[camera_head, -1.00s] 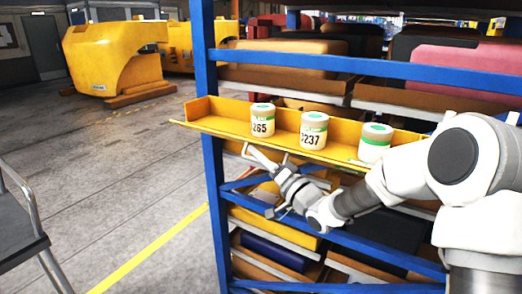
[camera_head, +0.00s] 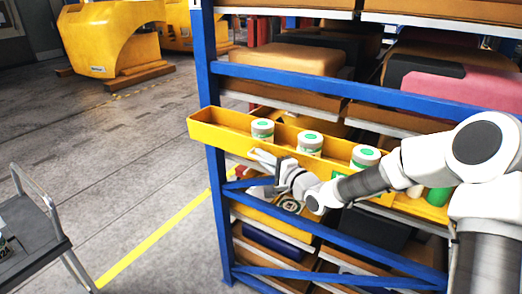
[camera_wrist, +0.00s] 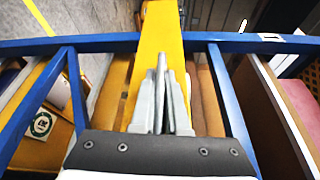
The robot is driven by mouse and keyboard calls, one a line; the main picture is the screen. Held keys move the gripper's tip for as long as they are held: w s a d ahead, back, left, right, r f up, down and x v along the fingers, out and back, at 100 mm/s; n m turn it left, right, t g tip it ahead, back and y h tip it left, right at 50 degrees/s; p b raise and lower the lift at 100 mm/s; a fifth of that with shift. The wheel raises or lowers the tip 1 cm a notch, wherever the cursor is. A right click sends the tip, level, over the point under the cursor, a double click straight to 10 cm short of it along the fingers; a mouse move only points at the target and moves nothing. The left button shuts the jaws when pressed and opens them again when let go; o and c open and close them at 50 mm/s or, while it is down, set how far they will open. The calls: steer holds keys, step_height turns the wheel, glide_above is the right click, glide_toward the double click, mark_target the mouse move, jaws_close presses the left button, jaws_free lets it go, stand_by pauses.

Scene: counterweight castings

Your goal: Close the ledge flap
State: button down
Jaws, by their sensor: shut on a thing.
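The yellow ledge flap (camera_head: 222,136) stands raised along the front of the ledge on the blue rack in the head view. In the wrist view, my gripper's fingers (camera_wrist: 162,62) are close together over the yellow flap (camera_wrist: 160,22). They are shut on the flap; the exact contact is hard to see.
Blue rack beams (camera_head: 330,67) run above and below the ledge, with boxed goods on shelves. A green object (camera_head: 437,196) lies near the ledge's right end, partly behind my arm. A grey cart (camera_head: 32,236) stands at the left. The floor between is clear.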

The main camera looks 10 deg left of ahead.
steer(key=shift+w+r+m+p, duration=0.2)
steer(key=shift+m+p, duration=0.2)
steer(key=shift+p, duration=0.05)
stand_by(0.3)
steer(key=c, duration=1.2)
jaws_free()
steer(key=shift+d, duration=0.1)
steer(key=v, duration=1.7)
steer(key=shift+r, duration=0.2)
steer(key=shift+s, duration=0.15)
